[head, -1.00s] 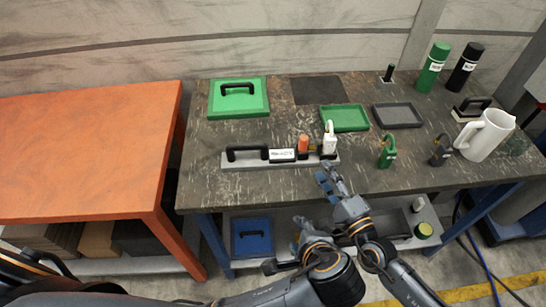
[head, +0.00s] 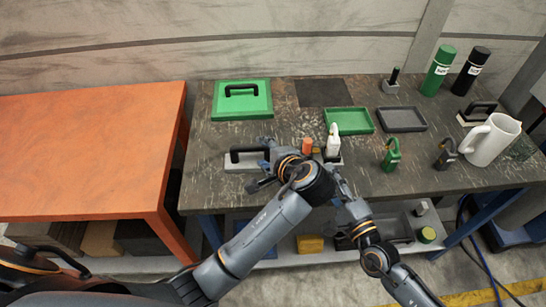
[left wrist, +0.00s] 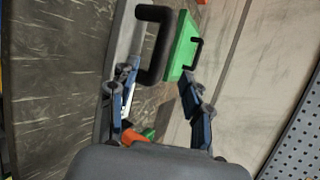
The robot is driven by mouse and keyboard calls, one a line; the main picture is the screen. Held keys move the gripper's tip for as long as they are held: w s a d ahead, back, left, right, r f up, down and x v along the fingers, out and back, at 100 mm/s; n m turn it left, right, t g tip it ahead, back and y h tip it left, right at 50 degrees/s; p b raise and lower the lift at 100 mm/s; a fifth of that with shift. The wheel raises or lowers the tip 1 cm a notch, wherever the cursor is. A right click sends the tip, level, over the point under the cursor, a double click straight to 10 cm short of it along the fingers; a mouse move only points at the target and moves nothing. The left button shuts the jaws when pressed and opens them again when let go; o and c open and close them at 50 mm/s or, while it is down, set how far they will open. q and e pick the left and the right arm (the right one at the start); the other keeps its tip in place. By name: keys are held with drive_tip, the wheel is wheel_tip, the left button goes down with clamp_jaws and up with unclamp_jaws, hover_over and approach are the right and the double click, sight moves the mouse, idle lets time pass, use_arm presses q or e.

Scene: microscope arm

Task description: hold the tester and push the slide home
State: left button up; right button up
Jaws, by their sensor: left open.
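The tester is a long grey base (head: 234,167) on the dark table, with a black handle (head: 236,153) at its left end. An orange piece (head: 307,145) and a white piece (head: 333,142) stand at its right end. My left gripper (head: 263,166) is open over the tester, reaching left toward the handle; it hides the tester's middle and label. In the left wrist view, the handle (left wrist: 165,43) lies between and ahead of the open fingers (left wrist: 160,76). My right gripper (head: 339,183) is by the table's front edge, partly hidden behind my left arm; its jaws are unclear.
A green lidded box (head: 226,106), a green tray (head: 349,129) and a grey tray (head: 402,128) lie behind. A green padlock-like item (head: 391,158), a grey one (head: 443,158) and a white jug (head: 490,140) are to the right. An orange table (head: 80,150) stands left.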

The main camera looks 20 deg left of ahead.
sight(257, 149)
use_arm(q)
drive_tip(key=x, duration=0.7)
